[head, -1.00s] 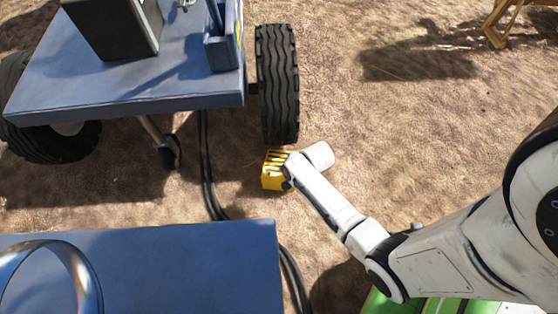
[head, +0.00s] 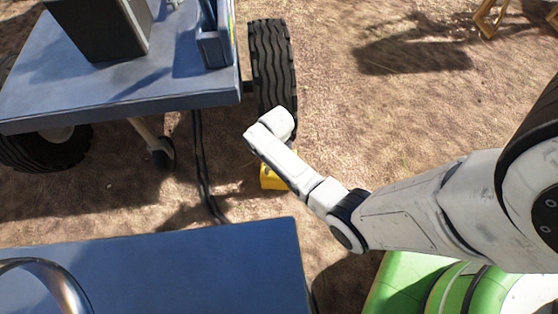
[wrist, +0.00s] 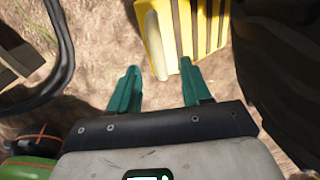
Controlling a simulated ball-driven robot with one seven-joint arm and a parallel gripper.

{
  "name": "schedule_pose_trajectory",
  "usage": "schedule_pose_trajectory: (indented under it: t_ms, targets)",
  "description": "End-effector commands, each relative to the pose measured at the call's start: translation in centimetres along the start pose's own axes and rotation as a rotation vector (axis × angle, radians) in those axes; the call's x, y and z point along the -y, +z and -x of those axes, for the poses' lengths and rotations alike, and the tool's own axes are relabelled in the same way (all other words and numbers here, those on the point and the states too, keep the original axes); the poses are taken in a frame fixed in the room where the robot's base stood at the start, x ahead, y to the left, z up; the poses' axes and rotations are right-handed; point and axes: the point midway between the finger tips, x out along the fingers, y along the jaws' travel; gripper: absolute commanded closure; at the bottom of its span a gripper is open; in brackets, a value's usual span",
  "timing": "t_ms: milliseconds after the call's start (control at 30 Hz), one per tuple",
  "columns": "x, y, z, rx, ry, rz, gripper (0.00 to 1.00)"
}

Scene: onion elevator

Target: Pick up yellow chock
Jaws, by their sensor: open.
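The yellow chock (head: 272,179) lies on the dirt in front of the trailer's tyre in the head view, partly hidden by my arm. In the wrist view the yellow chock (wrist: 183,35), with dark stripes and a pale end, is at the top, beyond my fingertips and slightly right of the middle of the gap. My gripper (wrist: 158,80) has two teal fingers spread apart with bare dirt between them. It is open and empty. In the head view my fingers are hidden behind the wrist.
The black tyre (head: 272,65) stands close behind the chock. A blue trailer bed (head: 120,105) is at upper left and a blue surface (head: 160,265) at lower left. A black cable (head: 203,165) runs on the ground left of the chock. Open dirt lies right.

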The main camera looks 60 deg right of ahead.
Motion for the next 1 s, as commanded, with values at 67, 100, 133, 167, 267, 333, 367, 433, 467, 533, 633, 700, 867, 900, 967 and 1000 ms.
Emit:
schedule_pose_trajectory:
  t_ms: [67,100,133,167,267,333,367,433,467,533,633,700,867,900,967,1000]
  targets:
    - [0.0,0.0,-1.5,0.0,0.001,0.001,0.52]
    - [0.0,0.0,-1.8,0.0,0.0,0.001,0.52]
    - [0.0,0.0,-2.0,0.0,0.0,0.001,0.52]
    - [0.0,0.0,-2.1,0.001,0.0,0.001,0.52]
    - [0.0,0.0,-2.4,0.001,-0.001,0.002,0.52]
    - [-0.1,-0.1,-2.8,0.001,-0.001,0.002,0.52]
    - [-0.1,-0.1,-3.0,0.001,0.0,0.002,0.52]
    - [-0.2,-0.2,-3.8,0.001,0.0,0.001,0.52]
    - [-0.2,-0.2,-4.2,0.001,0.0,0.001,0.52]
    - [-0.3,-0.4,-5.1,0.001,0.0,0.001,0.52]
    - [-0.4,-0.4,-6.4,0.001,-0.001,0.002,0.52]
    - [-0.4,-0.4,-7.2,0.002,-0.001,0.002,0.52]
    - [-0.4,-0.4,-7.5,0.002,-0.001,0.002,0.52]
    - [-0.4,-0.4,-7.4,0.002,-0.001,0.002,0.52]
    - [-0.4,-0.4,-7.4,0.002,-0.001,0.002,0.52]
    - [-0.4,-0.4,-7.4,0.002,-0.001,0.002,0.52]
